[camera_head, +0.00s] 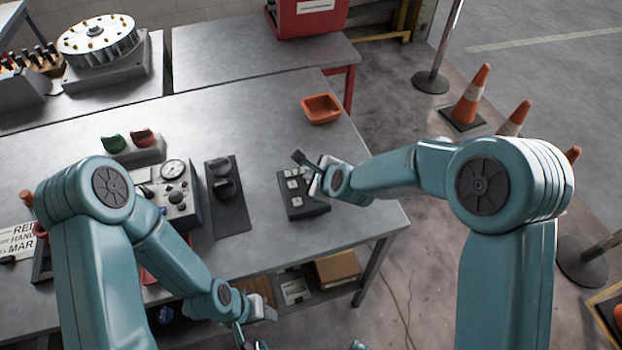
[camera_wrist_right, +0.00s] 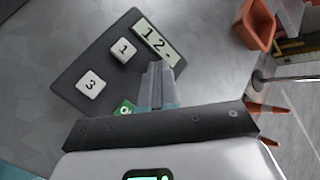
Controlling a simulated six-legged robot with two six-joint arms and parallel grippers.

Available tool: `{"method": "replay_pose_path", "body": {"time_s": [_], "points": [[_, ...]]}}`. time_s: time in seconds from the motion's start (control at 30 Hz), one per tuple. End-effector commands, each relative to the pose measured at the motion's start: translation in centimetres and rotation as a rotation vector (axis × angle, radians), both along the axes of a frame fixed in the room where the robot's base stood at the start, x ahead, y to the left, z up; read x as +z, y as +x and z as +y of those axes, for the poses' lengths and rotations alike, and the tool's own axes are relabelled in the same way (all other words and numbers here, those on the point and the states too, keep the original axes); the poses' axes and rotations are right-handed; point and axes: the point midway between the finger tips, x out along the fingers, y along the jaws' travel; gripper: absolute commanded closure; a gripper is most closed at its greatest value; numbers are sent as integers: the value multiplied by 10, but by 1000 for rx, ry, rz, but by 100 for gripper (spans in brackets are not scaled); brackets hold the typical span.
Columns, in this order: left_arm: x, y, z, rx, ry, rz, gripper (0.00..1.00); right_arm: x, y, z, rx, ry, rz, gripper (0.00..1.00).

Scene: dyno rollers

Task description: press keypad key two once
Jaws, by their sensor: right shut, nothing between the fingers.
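The dark keypad (camera_head: 297,211) lies on the right part of the metal table. In the right wrist view, the keypad (camera_wrist_right: 68,84) shows white keys 1 (camera_wrist_right: 123,50) and 3 (camera_wrist_right: 91,84), plus a pale display (camera_wrist_right: 157,40) that seems to read "12-". A green key (camera_wrist_right: 125,109) is partly hidden. Key two is not visible; my gripper covers that part. My right gripper (camera_wrist_right: 159,68) is shut and empty, its fingers over the keypad beside key 1; I cannot tell whether they touch it. In the head view, my right gripper (camera_head: 313,184) is at the keypad's right side. My left gripper (camera_head: 255,322) is low near the table's front edge.
An orange tray (camera_head: 321,109) stands behind the keypad. A dark panel with black knobs (camera_head: 229,213) and a gauge box (camera_head: 176,197) are to the left. Traffic cones (camera_head: 470,98) stand on the floor at right. Table is clear around the keypad.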

Motion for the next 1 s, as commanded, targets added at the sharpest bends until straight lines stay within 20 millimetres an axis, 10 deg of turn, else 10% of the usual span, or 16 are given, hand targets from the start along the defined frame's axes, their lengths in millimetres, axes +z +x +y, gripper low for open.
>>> {"method": "replay_pose_path", "body": {"time_s": [1.0], "points": [[27,0,0,0,0,0,57,39,0,0,1,0,-1,100]]}}
